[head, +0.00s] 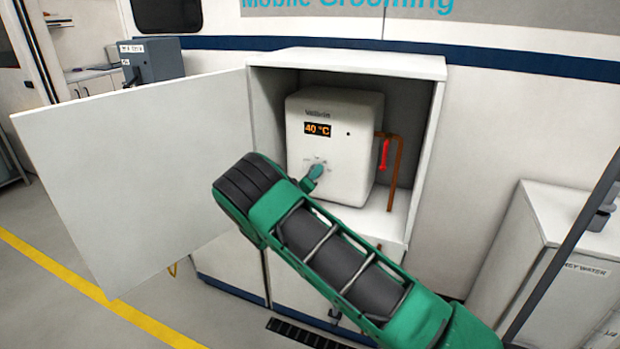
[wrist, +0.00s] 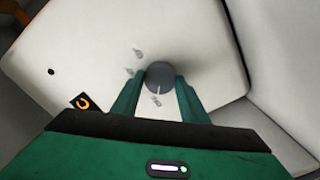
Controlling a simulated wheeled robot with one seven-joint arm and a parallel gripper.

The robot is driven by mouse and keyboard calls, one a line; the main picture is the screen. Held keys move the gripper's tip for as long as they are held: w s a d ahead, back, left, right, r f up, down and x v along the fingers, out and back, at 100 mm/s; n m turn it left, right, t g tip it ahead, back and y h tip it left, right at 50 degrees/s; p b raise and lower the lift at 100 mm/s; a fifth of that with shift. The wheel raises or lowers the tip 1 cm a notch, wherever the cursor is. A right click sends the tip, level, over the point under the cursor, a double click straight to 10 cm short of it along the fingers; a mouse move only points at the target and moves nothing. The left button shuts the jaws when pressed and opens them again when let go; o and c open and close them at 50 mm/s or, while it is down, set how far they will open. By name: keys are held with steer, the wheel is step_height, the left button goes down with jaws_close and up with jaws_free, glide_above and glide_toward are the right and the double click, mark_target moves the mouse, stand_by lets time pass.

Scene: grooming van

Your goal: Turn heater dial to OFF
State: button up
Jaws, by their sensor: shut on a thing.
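The white heater (head: 333,190) stands inside an open cabinet, and its orange display (head: 318,129) reads 40 °C. The heater front also fills much of the wrist view (wrist: 95,50). The round grey heater dial (wrist: 160,76) sits on that front, with small grey markings around it that are too small to read and a pale pointer line towards the lower mark in the wrist view. My gripper (wrist: 159,86) is shut on the dial, one green finger on each side. In the head view my gripper (head: 315,172) hides most of the dial.
The cabinet (head: 347,62) has its white door (head: 140,180) swung wide open to the left. A copper pipe with a red lever (head: 384,154) is at the heater's right side. A white box (head: 540,240) stands at the right. The floor at lower left is clear.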

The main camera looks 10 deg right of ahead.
steer(key=shift+a+f, duration=0.25)
steer(key=shift+a, duration=0.05)
steer(key=o, duration=1)
steer(key=shift+o, duration=0.2)
steer(key=shift+d, duration=0.15)
steer(key=shift+r, duration=0.1)
steer(key=v, duration=1)
steer(key=shift+s+a, duration=0.25)
steer(key=shift+d, duration=0.1)
